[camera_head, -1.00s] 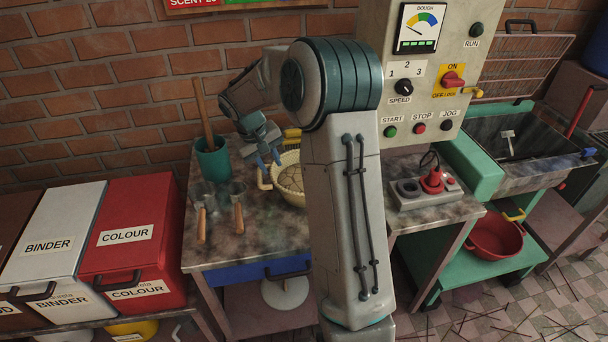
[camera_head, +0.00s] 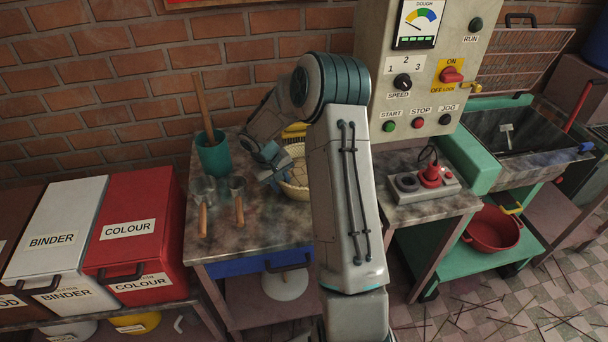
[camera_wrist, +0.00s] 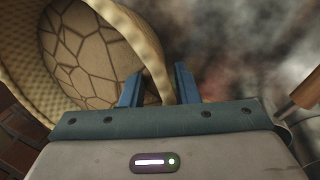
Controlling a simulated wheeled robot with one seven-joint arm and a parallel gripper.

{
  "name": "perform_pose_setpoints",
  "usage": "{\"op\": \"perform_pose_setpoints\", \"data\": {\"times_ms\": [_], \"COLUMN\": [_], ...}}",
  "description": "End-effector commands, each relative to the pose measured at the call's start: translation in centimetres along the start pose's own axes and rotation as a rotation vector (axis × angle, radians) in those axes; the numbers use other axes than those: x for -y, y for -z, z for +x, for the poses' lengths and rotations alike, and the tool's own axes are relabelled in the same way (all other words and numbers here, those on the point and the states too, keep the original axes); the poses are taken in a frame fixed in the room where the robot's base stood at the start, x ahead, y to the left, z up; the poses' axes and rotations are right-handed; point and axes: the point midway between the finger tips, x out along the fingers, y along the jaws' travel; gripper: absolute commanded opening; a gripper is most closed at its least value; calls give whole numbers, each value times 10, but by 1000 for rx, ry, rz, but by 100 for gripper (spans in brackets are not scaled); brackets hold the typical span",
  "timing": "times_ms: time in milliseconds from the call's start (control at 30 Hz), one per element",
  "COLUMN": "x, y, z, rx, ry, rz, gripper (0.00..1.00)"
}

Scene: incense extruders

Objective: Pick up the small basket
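The small basket (camera_head: 294,190) is pale yellow and woven, and it stands on the worktable, partly hidden behind my arm. In the wrist view the basket's rim (camera_wrist: 138,38) curves across the upper left, with a cracked brown pattern inside it. My gripper (camera_head: 268,172) is at the basket's left side in the head view. In the wrist view my gripper (camera_wrist: 158,78) is open, with one blue finger on the inner side of the rim and the other outside. The rim passes between them with visible gaps. Contact is not visible.
A green pot (camera_head: 213,155) with a wooden stick stands behind left of my gripper. Two wooden-handled scoops (camera_head: 203,210) lie to the left on the mottled worktable (camera_head: 265,232). A control panel (camera_head: 430,75) rises at the right. A red-plugged box (camera_head: 425,183) sits beside my arm.

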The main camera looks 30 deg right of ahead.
Motion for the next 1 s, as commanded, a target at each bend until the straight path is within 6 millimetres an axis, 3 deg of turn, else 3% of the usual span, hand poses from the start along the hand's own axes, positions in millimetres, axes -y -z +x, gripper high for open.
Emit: {"op": "perform_pose_setpoints", "data": {"times_ms": [233,333,767,1000], "x": [0,0,-1,-6], "y": [0,0,1,1], "z": [2,2,-1,-17], "rx": [-1,-1,-2,-5], "ry": [0,0,-1,-2], "rz": [-1,0,0,2], "gripper": [28,0,0,0]}}
